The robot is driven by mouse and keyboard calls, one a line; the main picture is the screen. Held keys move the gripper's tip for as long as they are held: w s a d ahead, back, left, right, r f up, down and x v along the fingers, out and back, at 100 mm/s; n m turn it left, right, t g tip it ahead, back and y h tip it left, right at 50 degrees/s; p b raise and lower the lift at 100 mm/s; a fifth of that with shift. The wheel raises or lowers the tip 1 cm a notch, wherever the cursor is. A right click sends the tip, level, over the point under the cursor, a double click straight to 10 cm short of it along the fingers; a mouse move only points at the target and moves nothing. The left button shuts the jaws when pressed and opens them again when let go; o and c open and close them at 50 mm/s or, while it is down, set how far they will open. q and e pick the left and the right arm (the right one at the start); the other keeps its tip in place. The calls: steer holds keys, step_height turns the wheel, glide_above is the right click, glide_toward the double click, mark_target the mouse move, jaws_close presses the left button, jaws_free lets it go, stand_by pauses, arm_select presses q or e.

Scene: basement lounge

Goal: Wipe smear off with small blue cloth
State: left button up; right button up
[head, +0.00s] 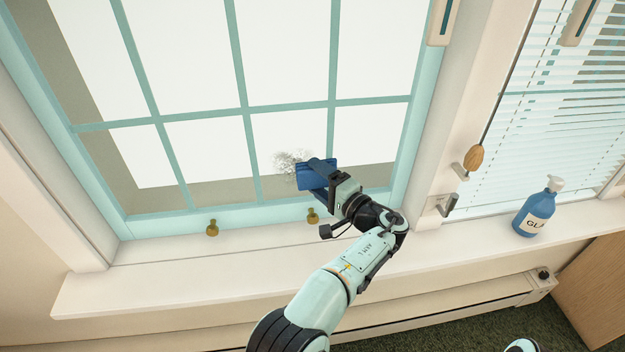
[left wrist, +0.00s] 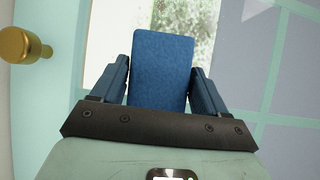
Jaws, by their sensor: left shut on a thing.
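A grey speckled smear (head: 287,160) marks a lower pane of the window, near the pane's middle. My left gripper (head: 318,174) is shut on the small blue cloth (head: 303,177) and holds it at the glass, over the right part of the smear. Whether the cloth touches the glass is hard to tell. In the left wrist view the cloth (left wrist: 162,68) stands between the two fingers, and part of the smear (left wrist: 198,30) shows behind it. The cloth hides some of the smear. My right gripper is not in view.
Teal window bars (head: 249,150) divide the panes. Two brass knobs (head: 313,215) stick out from the lower frame, one just below my gripper. A blue spray bottle (head: 537,210) stands on the sill (head: 180,276) at the right. Blinds (head: 540,120) with a wooden cord pull (head: 473,157) hang there.

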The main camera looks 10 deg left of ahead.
arm_select(q)
steer(key=shift+s+a+r, duration=0.1)
steer(key=shift+s+a, duration=0.05)
steer(key=shift+a, duration=0.45)
steer(key=shift+s+a, duration=0.15)
steer(key=shift+a, duration=0.45)
steer(key=shift+s+a+p, duration=0.2)
steer(key=shift+s+a, duration=0.2)
steer(key=shift+a, duration=0.95)
steer(key=shift+s+a+p, duration=0.2)
steer(key=shift+s+a, duration=0.25)
steer(key=shift+a, duration=0.95)
steer(key=shift+s+a+p, duration=0.2)
steer(key=shift+s+a, duration=0.2)
steer(key=shift+a, duration=0.95)
steer(key=shift+w+r+p, duration=0.1)
steer(key=shift+r+p, duration=0.7)
steer(key=shift+r, duration=0.55)
steer(key=shift+w+d+f, duration=0.1)
steer(key=shift+w+d, duration=0.4)
steer(key=shift+d, duration=1.25)
steer(key=shift+w+d+r, duration=0.1)
steer(key=shift+w+d, duration=0.45)
steer(key=shift+d, duration=1.25)
steer(key=shift+w+d+f, duration=0.1)
steer(key=shift+w+d, duration=0.4)
steer(key=shift+d, duration=1.25)
